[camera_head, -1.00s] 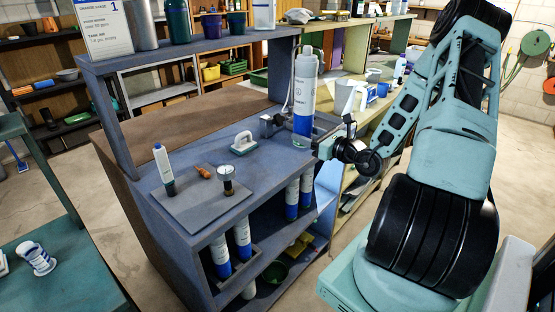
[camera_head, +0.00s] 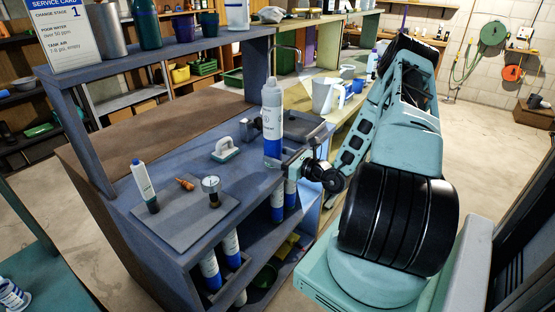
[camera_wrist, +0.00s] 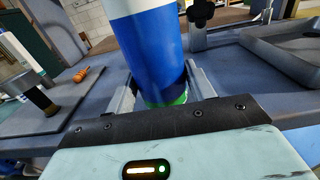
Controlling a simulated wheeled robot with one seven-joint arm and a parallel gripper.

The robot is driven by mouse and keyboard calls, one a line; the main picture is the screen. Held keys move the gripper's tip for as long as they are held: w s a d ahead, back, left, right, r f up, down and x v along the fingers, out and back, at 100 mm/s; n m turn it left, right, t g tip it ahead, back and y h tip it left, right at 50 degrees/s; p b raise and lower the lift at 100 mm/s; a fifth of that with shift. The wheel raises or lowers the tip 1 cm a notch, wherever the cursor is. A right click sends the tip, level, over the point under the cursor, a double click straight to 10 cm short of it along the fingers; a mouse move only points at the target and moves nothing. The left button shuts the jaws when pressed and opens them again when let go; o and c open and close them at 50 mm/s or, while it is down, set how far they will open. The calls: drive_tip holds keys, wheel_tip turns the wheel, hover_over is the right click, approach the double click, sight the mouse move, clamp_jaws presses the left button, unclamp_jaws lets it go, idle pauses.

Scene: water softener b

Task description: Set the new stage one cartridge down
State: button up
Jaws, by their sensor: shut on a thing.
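My gripper (camera_head: 284,163) is shut on a white cartridge with a blue lower band (camera_head: 272,120), held upright at the front edge of the blue-grey bench (camera_head: 165,195). In the wrist view the cartridge's blue band and green bottom rim (camera_wrist: 166,103) sit between the two fingers of my gripper (camera_wrist: 163,88). I cannot tell whether its bottom touches the bench. The service card (camera_head: 68,38) on the upper shelf reads "change stage 1".
A metal bracket (camera_head: 250,129) and a dark shallow tray (camera_head: 306,127) are behind the cartridge. A green-and-white handled tool (camera_head: 226,149) lies to its left. A grey mat (camera_head: 180,232) holds a bottle, an orange item and a gauge. More cartridges (camera_head: 231,247) stand below the benchtop.

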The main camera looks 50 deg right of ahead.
drive_tip(key=shift+f, duration=0.8)
drive_tip(key=shift+f, duration=0.1)
drive_tip(key=o, duration=1)
drive_tip(key=shift+s+d+b, duration=0.15)
drive_tip(key=shift+s+b, duration=0.3)
drive_tip(key=shift+s, duration=1.55)
drive_tip(key=shift+s+d+b, duration=0.15)
drive_tip(key=shift+s+b, duration=0.35)
drive_tip(key=shift+s, duration=1.5)
drive_tip(key=shift+s+d+b, duration=0.15)
drive_tip(key=shift+s+b, duration=0.3)
drive_tip(key=shift+s, duration=1.55)
